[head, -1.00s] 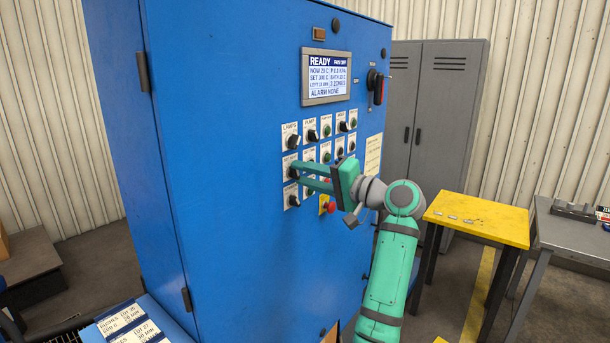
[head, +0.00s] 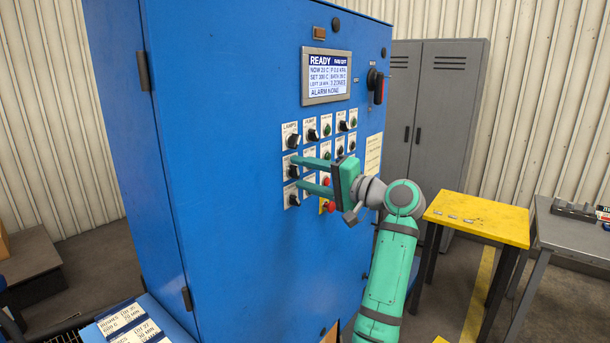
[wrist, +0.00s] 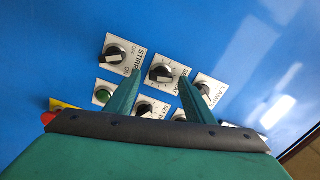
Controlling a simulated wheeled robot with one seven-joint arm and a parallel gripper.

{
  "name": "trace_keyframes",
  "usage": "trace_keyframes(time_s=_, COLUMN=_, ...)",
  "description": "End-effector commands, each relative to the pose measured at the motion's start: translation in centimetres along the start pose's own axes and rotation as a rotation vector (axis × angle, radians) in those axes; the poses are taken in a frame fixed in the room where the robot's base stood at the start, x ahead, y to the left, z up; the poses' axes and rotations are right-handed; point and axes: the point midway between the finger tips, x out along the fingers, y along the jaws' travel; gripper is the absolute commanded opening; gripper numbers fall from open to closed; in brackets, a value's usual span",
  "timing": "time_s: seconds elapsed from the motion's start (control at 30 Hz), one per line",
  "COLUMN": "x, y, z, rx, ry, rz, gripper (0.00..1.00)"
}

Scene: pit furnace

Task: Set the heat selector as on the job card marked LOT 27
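The heat selector (wrist: 163,74) is a black knob on a white plate; its label, ending in "EAT", is partly covered in the wrist view. In the head view it is the left-column knob (head: 292,171), second row, on the blue cabinet. My gripper (head: 295,171) is open, with one green finger above the knob and one below. In the wrist view my gripper (wrist: 160,77) has a finger on either side of the knob, with gaps showing. The knob's exact setting is unclear. The LOT 27 card (head: 137,334) lies at the lower left, cut off by the frame.
The LAMPS knob (wrist: 205,88) and STIRRER knob (wrist: 115,54) sit close beside the selector. A red button (head: 330,207) is near my lower finger. The screen (head: 326,77) reads READY and ALARM NONE. A yellow table (head: 477,220) stands to the right.

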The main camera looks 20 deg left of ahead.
Motion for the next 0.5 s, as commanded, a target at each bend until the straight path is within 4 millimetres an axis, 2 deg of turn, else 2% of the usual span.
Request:
trace_keyframes(time_s=0.23, x=-1.0, y=-0.1, z=-0.1, rx=-0.001, ry=0.004, rz=-0.001, gripper=0.48)
trace_keyframes(time_s=0.5, x=-5.6, y=0.0, z=-0.1, rx=-0.001, ry=0.004, rz=0.000, gripper=0.48)
